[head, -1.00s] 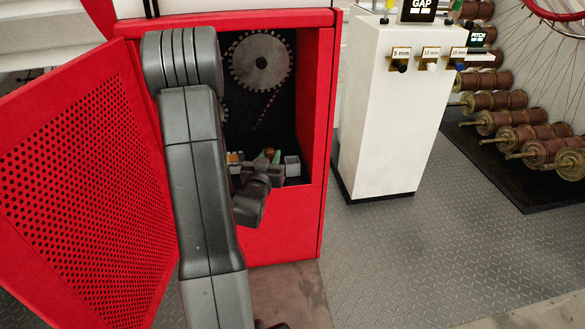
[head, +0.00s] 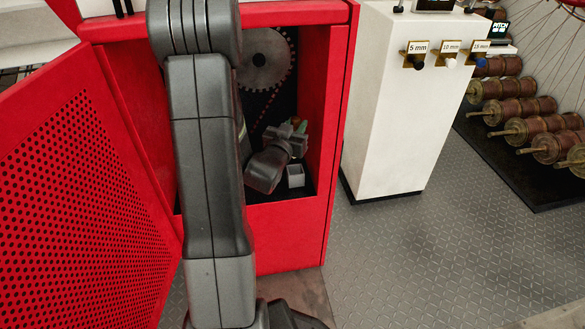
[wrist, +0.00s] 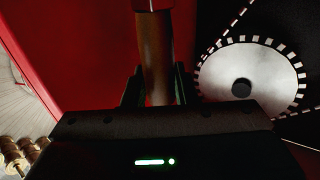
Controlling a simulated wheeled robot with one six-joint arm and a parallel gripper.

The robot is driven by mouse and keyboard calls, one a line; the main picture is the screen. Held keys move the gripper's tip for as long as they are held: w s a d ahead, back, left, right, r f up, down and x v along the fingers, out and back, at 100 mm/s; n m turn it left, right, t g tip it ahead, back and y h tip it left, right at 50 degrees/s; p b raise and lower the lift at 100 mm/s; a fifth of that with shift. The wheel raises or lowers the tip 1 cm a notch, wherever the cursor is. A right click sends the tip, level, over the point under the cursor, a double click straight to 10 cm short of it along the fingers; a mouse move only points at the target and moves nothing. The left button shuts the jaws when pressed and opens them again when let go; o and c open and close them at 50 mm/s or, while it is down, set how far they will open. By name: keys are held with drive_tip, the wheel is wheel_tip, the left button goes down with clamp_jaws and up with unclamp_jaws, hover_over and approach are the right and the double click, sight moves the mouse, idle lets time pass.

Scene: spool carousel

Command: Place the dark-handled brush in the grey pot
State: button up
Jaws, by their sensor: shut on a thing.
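My gripper (head: 290,138) is inside the red cabinet, above the grey pot in the head view. In the wrist view its jaws (wrist: 156,90) are shut on a dark brown handle (wrist: 155,55), which looks like the dark-handled brush; its far end runs out at the top of that view. The grey pot (head: 296,179) is a small square open container low in the cabinet, just below and right of my gripper. It appears apart from the gripper. Something green (head: 301,127) shows beside the gripper; I cannot tell what it is.
The red cabinet (head: 285,235) has a front lip and side walls around the opening. Its perforated door (head: 70,190) hangs open at left. A toothed grey wheel (head: 263,60) is on the back wall. A white cabinet (head: 400,110) stands at right, with spools (head: 525,133) beyond.

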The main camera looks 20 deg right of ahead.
wheel_tip(320, 180, down, 10)
drive_tip(key=b, duration=0.3)
drive_tip(key=shift+w+r+b, duration=0.1)
drive_tip(key=shift+b, duration=0.2)
drive_tip(key=shift+f, duration=0.2)
drive_tip(key=o, duration=1)
drive_tip(key=shift+r, duration=0.1)
drive_tip(key=shift+r, duration=0.15)
drive_tip(key=v, duration=1.2)
drive_tip(key=shift+p, duration=0.35)
